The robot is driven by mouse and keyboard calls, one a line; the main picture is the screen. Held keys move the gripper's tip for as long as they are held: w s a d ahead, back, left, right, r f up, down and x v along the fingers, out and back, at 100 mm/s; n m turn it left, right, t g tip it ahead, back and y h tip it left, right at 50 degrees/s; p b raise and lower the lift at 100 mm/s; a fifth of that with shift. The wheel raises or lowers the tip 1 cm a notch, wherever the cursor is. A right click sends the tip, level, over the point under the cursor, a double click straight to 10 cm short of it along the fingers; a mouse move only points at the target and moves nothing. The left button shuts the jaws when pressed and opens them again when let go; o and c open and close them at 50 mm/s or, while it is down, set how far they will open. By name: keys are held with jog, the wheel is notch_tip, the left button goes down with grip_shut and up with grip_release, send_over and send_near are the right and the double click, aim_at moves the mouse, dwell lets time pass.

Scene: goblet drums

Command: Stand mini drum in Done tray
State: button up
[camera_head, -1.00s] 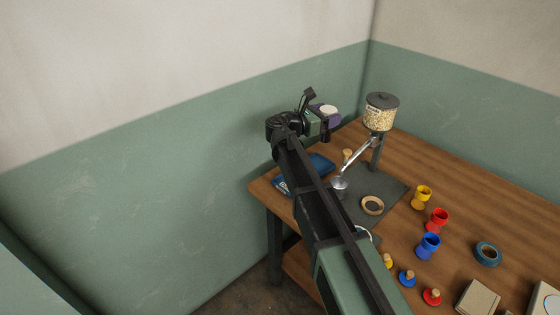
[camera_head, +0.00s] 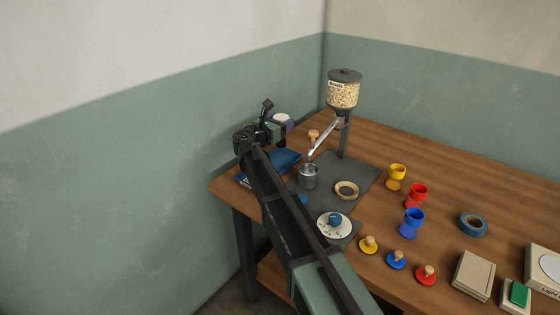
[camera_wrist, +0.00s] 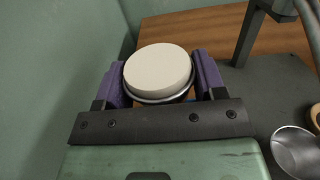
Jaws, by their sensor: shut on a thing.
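My gripper (camera_head: 281,128) is shut on the mini drum, with its purple finger pads on either side of it. The drum's round white head (camera_wrist: 159,68) faces up in the wrist view, with a dark, shiny rim below it. A blue tray (camera_head: 287,160) with a pale label lies at the table's left end, below my gripper and partly covered by my arm. I take it for the Done tray; its label is too small to read.
A grain hopper (camera_head: 343,92) with a chute stands right of my gripper. A metal cup (camera_head: 308,177) and a tan ring (camera_head: 346,190) sit on the dark mat (camera_head: 345,169). Yellow, red and blue goblet bodies and knobbed discs stand farther right. The green wall is close on the left.

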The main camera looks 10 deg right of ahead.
notch_tip(320, 180, down, 7)
jog(key=b, duration=0.5)
jog(key=shift+r+p, duration=0.3)
jog(key=shift+f, duration=0.25)
jog(key=o, duration=1)
jog(key=shift+r, duration=0.1)
jog(key=shift+r, duration=0.25)
jog(key=v, duration=1.2)
jog(key=shift+f, duration=0.1)
